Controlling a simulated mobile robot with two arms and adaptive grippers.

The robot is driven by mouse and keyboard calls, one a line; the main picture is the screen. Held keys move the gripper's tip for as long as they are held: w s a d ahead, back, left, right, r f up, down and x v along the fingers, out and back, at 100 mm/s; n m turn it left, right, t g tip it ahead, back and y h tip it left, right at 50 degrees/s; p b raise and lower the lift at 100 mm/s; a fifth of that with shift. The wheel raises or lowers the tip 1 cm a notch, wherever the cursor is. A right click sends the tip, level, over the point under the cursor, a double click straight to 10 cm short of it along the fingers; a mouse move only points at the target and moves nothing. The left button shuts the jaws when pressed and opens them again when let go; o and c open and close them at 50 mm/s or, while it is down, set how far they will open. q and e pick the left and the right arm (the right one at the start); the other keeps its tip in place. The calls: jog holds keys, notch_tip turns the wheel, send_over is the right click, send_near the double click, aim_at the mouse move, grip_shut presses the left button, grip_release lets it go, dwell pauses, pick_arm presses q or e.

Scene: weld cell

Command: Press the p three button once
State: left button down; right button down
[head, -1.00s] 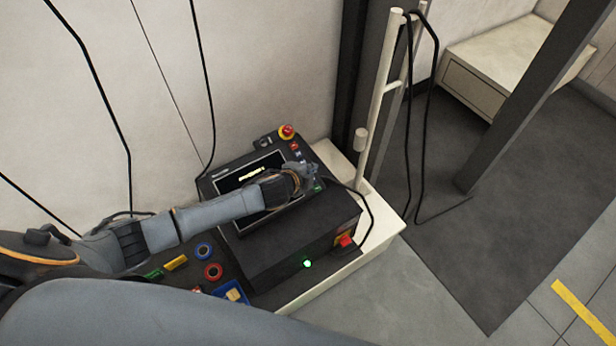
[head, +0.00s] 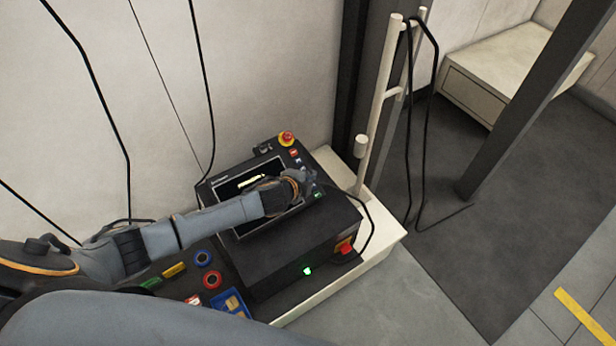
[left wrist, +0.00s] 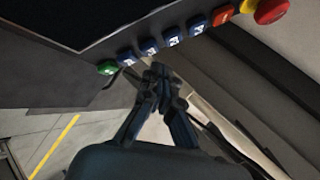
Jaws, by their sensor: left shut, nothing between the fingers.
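The control pendant has a dark screen (head: 238,184) with a column of buttons along its right side. In the left wrist view the row shows a green button (left wrist: 107,67), several blue buttons (left wrist: 172,38) with white markings, an orange-red button (left wrist: 222,15) and a red mushroom button (left wrist: 270,10) on a yellow base. The markings are too small to tell which blue button is p three. My left gripper (head: 308,181) is shut and empty over the lower part of the column. In the wrist view its fingertips (left wrist: 157,75) appear just beside the lower blue buttons; contact cannot be told.
A black box with a lit green button (head: 307,271) and a red switch (head: 345,247) is below the screen. Blue (head: 203,258) and red (head: 212,279) round controls are left of it. A pale post (head: 376,110) with a hanging black cable stands at the right.

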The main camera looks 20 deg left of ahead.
pick_arm(q)
jog(key=shift+f, duration=0.1)
dwell(0.5)
jog(key=shift+w+a+f, duration=0.15)
jog(key=shift+f, duration=0.15)
jog(key=shift+w+a+f+b, duration=0.1)
jog(key=shift+a+f+b, duration=0.1)
jog(key=shift+f+b, duration=0.25)
dwell(0.6)
jog(key=shift+r, duration=0.1)
jog(key=shift+s+d+r+p, duration=0.25)
jog(key=shift+d+r+p, duration=0.1)
jog(key=shift+r+p, duration=0.55)
jog(key=shift+f, duration=0.1)
jog(key=r+p, duration=0.1)
jog(key=s+d+r+p, duration=0.1)
jog(key=r+p, duration=0.2)
jog(key=p, duration=0.1)
jog(key=shift+s+d+r, duration=0.15)
jog(key=shift+s+d, duration=0.05)
jog(key=shift+d, duration=0.2)
dwell(0.5)
